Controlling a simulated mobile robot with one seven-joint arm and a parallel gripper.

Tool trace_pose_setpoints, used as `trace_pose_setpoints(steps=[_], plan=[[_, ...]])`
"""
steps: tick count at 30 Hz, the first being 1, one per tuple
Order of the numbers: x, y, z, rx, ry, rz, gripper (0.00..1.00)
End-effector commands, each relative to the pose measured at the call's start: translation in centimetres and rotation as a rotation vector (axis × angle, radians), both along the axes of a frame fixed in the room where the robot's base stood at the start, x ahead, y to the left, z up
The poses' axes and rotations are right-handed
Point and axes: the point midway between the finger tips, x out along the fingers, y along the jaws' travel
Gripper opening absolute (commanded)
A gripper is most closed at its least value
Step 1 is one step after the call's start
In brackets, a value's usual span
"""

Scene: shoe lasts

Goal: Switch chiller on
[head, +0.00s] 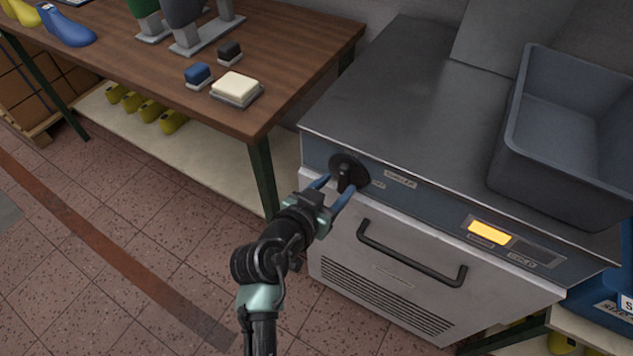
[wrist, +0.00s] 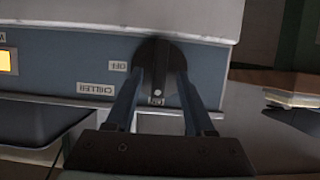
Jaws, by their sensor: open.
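The chiller (head: 390,95) is a grey cabinet with a blue front strip. Its round black knob (head: 347,172) sits at the left end of that strip, with the bar of the knob roughly upright. In the wrist view the knob (wrist: 160,55) appears upside down, with an OFF label (wrist: 118,66) to its left and another small label (wrist: 156,100) below it. My gripper (head: 337,186) is open, its two blue fingers on either side of the knob's bar; it also shows in the wrist view (wrist: 159,82). Contact with the bar cannot be told.
A yellow lit display (head: 488,232) is on the strip's right. A black handle (head: 410,262) juts from the door below. A grey bin (head: 560,140) stands on top. A wooden table (head: 290,55) with brushes and shoe lasts stands at left. The tiled floor (head: 130,240) is clear.

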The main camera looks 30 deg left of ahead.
Motion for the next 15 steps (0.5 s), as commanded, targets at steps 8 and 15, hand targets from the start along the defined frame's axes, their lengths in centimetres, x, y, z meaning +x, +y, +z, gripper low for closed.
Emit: trace_pose_setpoints(steps=[8, 15], plan=[[-5.6, 0.3, 2.2, 0.002, 0.003, 0.002, 0.54], [-9.4, 0.4, 3.8, 0.0, 0.003, 0.001, 0.54]])
